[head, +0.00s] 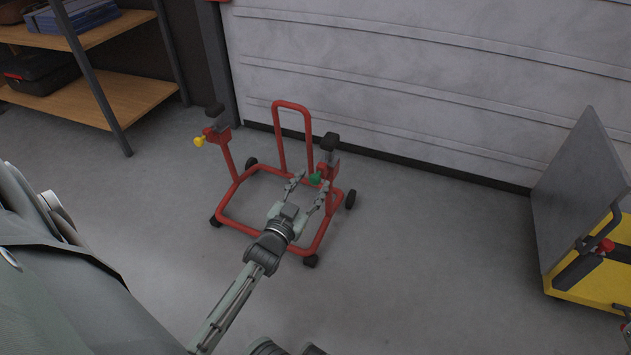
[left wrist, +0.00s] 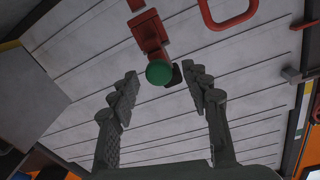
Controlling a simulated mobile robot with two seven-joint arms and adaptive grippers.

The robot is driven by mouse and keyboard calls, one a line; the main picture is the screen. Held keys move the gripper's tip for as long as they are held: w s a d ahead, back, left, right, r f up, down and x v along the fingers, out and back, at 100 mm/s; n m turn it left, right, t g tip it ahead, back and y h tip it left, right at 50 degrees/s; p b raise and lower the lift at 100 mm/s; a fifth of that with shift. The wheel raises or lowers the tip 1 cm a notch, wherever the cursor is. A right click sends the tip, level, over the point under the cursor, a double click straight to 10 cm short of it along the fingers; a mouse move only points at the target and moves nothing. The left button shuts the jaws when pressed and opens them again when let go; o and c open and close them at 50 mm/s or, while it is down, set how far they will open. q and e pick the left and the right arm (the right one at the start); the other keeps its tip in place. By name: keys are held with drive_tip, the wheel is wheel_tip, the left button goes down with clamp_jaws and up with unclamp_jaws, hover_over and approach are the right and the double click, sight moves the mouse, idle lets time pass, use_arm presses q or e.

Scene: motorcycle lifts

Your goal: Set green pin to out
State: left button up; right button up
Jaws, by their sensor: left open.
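The green pin (head: 315,178) is a round green knob on the right-hand post of a red wheeled motorcycle stand (head: 233,225). In the left wrist view the green pin (left wrist: 159,72) faces the camera, in front of the red post (left wrist: 150,34). My left gripper (head: 311,183) is open, with its fingers pointing at the pin. In the left wrist view the pin appears in the gap between the two fingertips (left wrist: 160,76), with space on both sides. No contact shows; the depth between fingertips and pin is hard to tell. My right gripper is not in view.
A yellow knob (head: 199,141) sits on the stand's left post. A grey ribbed door (head: 400,75) rises behind the stand. A yellow unit with a grey panel (head: 585,175) stands at the right, wooden shelves (head: 110,97) at upper left. The floor around the stand is clear.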

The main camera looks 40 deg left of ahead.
use_arm(q)
drive_tip(key=shift+w+a, duration=0.15)
drive_tip(key=shift+w, duration=0.55)
drive_tip(key=shift+w+a, duration=0.1)
drive_tip(key=shift+w, duration=0.55)
